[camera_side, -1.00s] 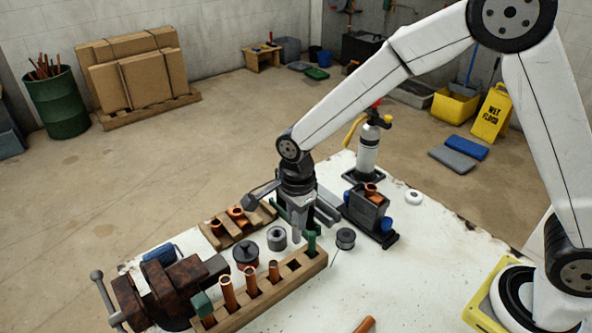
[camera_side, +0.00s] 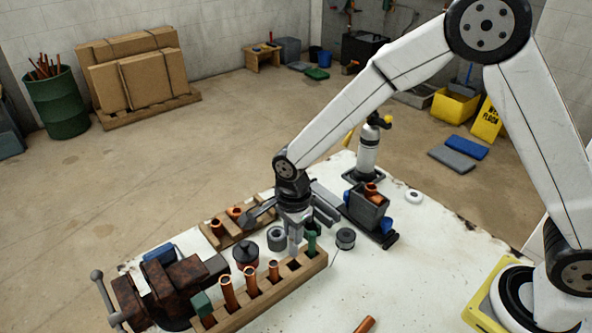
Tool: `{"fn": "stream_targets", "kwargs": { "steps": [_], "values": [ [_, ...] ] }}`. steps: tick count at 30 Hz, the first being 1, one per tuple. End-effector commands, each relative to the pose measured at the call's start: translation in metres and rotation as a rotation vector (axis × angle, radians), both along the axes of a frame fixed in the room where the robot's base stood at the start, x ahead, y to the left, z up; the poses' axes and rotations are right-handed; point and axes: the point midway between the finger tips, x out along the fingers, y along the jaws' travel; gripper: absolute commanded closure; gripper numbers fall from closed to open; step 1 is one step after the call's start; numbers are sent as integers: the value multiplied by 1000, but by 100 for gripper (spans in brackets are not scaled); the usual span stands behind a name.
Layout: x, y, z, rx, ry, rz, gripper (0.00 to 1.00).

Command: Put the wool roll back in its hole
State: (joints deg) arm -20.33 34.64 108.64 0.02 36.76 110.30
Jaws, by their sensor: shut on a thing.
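My gripper (camera_side: 296,236) is shut and points down over the near wooden rack (camera_side: 240,312), toward its right part. A grey upright shape at the fingertips appears to be the wool roll, though I cannot clearly separate it from the grey fingers. Its lower end is at or just above a dark square hole (camera_side: 293,264); I cannot tell whether it has entered. This hole lies between a copper tube (camera_side: 274,271) on the left and a green piece (camera_side: 312,241) standing at the rack's right end.
More copper tubes (camera_side: 228,293) and a green block (camera_side: 202,303) stand in the rack. A grey ring (camera_side: 277,239), a dark pot (camera_side: 246,254) and a spool (camera_side: 345,238) are close behind. A rusty vise (camera_side: 175,285) stands left. The table's right front is mostly clear.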

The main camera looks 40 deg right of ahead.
Motion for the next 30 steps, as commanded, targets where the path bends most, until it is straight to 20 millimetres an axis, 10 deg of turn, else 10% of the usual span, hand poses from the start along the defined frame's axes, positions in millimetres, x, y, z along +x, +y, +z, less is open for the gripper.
{"fn": "stream_targets", "kwargs": {
  "steps": [30],
  "values": [
    [0, 0, -28, 0, -1, 0, 100]
  ]
}}
